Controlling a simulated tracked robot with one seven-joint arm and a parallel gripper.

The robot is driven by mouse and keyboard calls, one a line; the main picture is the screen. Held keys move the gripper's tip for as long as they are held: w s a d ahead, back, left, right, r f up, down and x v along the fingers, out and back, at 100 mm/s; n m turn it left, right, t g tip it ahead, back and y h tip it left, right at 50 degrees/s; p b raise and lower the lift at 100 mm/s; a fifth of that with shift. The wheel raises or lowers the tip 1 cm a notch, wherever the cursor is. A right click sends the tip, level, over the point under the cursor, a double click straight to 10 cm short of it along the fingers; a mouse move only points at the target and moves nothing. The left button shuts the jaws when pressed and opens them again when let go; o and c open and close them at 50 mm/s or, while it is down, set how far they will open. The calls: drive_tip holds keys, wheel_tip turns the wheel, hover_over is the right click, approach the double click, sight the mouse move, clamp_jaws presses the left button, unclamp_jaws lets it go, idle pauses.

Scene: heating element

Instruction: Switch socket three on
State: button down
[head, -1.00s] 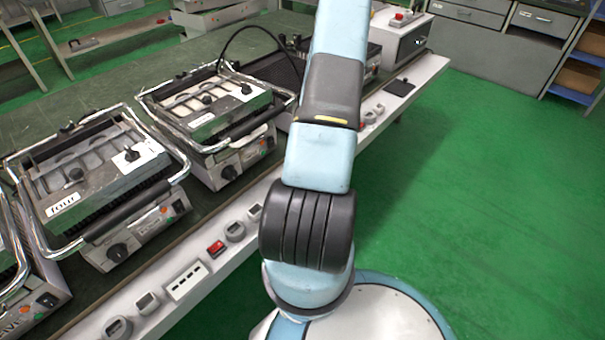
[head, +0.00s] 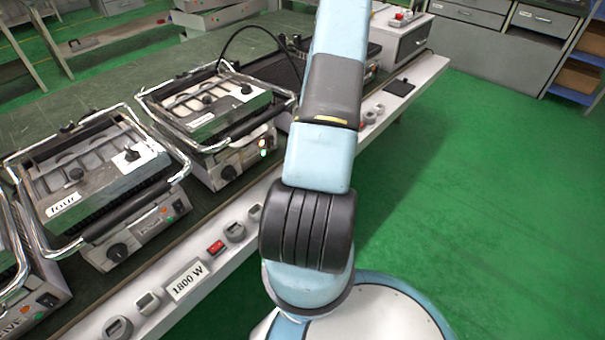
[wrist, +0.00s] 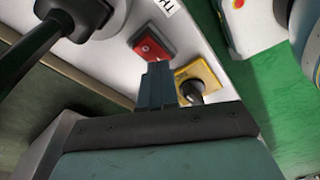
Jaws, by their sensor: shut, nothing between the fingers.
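In the wrist view, a red rocker switch (wrist: 150,47) in a grey-red housing sits on the white panel. A label (wrist: 168,5) starting "TH" is cut off at the top edge. My gripper (wrist: 158,72) is shut and empty, its fingertips at the switch's lower edge; I cannot tell whether they touch it. In the head view, my arm hides my gripper and this switch. A display (head: 187,280) on the white strip reads "1800 W".
A grill labelled "four" (head: 88,185) and another grill (head: 208,110) with lit indicator lights (head: 264,148) stand on the bench. Another red switch (head: 215,248) is on the strip. A thick black plug (wrist: 60,22) is close to my gripper at upper left. Green floor at right is clear.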

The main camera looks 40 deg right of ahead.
wheel_tip(320, 180, up, 6)
drive_tip(key=shift+r, duration=0.15)
idle(0.7)
idle(0.4)
